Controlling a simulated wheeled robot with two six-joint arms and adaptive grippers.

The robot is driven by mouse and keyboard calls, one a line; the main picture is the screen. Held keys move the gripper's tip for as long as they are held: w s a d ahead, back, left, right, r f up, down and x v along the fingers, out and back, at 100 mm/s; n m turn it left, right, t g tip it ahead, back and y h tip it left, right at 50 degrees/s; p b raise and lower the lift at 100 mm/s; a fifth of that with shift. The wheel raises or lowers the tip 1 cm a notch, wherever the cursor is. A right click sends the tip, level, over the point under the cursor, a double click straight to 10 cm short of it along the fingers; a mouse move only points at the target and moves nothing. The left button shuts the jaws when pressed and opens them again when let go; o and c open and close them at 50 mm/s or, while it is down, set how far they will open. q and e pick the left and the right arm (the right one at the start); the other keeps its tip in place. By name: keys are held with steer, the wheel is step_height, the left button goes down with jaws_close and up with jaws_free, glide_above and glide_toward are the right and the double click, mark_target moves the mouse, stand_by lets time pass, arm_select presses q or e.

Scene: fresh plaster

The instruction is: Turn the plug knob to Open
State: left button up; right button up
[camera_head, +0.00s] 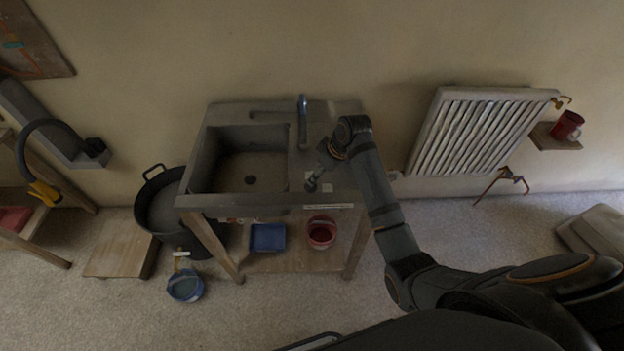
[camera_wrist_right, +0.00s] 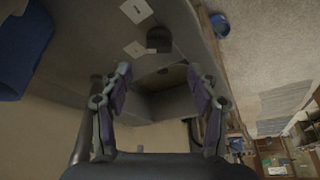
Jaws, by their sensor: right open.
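The plug knob (camera_head: 311,184) is a small dark knob on the grey counter, right of the sink basin (camera_head: 212,165). In the right wrist view the knob (camera_wrist_right: 158,40) is a round dark shape between a white label (camera_wrist_right: 136,11) and another white label (camera_wrist_right: 135,49). The label writing is too small to read. My right gripper (camera_head: 324,163) is above the counter, close to the knob. In the wrist view its open fingers (camera_wrist_right: 158,78) are apart and empty, and the knob lies beyond the tips. My left gripper is not in view.
A tap (camera_head: 303,120) stands behind the knob. A radiator (camera_head: 480,132) and a red mug (camera_head: 567,125) on a small shelf are to the right. A black tub (camera_head: 165,210), a blue bucket (camera_head: 185,286) and a red bucket (camera_head: 321,232) are low around the sink stand.

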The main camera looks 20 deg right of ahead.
mark_target(313, 187)
steer(key=x, duration=0.7)
steer(key=shift+w+p, duration=0.1)
steer(key=shift+p, duration=0.3)
steer(key=c, duration=1.2)
steer(key=shift+o, duration=0.2)
steer(key=shift+d+r+n+p, duration=0.15)
steer(key=shift+n+p, duration=0.45)
steer(key=shift+n, duration=0.2)
steer(key=shift+f+n+g+y, duration=0.2)
steer(key=shift+n+g+y, duration=0.25)
steer(key=shift+n, duration=0.55)
steer(key=o, duration=1.2)
steer(key=shift+c, duration=0.2)
